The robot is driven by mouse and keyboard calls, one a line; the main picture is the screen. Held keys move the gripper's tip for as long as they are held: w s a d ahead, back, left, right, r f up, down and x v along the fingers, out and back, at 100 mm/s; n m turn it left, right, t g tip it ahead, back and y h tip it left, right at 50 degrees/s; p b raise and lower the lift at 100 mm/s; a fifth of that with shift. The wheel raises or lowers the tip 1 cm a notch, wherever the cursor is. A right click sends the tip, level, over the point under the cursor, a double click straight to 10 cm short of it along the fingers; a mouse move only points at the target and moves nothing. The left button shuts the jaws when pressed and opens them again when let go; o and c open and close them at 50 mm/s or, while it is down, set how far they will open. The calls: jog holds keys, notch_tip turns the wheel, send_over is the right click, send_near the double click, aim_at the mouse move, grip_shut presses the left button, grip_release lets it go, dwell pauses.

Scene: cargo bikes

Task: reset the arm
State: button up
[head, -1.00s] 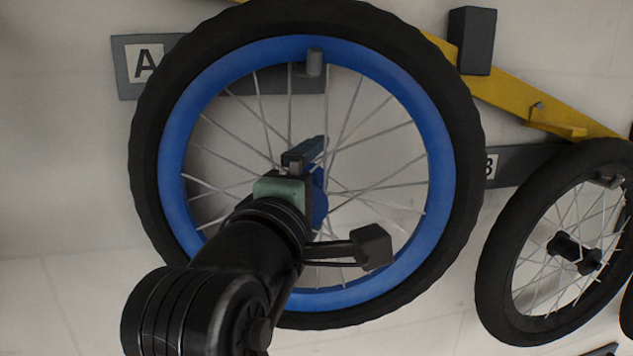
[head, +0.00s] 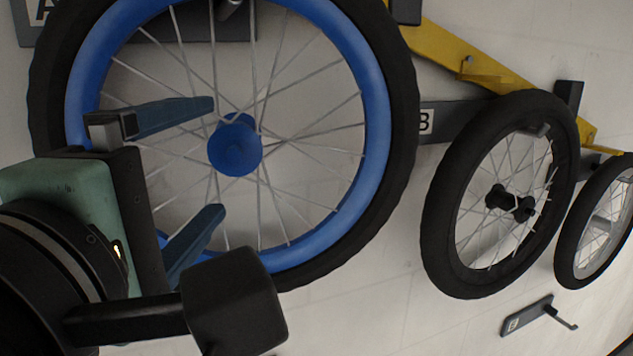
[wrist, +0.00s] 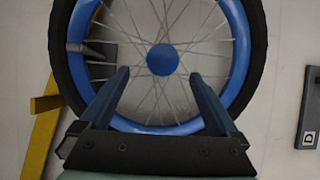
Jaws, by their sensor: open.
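My gripper (head: 216,157) is open and empty, with two blue-grey fingers spread apart. In the head view it is at the left, in front of the wheel with the blue rim (head: 375,95) and black tyre. The wheel's blue hub (head: 236,145) shows beyond the fingertips. In the wrist view my gripper (wrist: 160,73) points at the same hub (wrist: 162,59), which lies between the fingertip lines with nothing gripped. The wheel hangs at a wall hook, whose end shows in the wrist view (wrist: 78,48).
A black-rimmed wheel (head: 440,215) hangs by plate B (head: 445,120), and a grey-rimmed wheel (head: 566,235) is farther right. A yellow bar (head: 470,62) crosses the wall behind. An empty hook plate (head: 527,315) is lower right. Plate D (wrist: 310,125) shows in the wrist view.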

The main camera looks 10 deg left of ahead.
jog(key=s+d+f+m+t+h+b, duration=0.1)
jog(key=d+m+t+b, duration=0.8)
jog(key=d+m, duration=0.5)
jog(key=m+b, duration=0.2)
jog(key=m, duration=0.3)
jog(key=shift+s+d+f+h, duration=0.15)
jog(key=shift+d+f+h, duration=0.15)
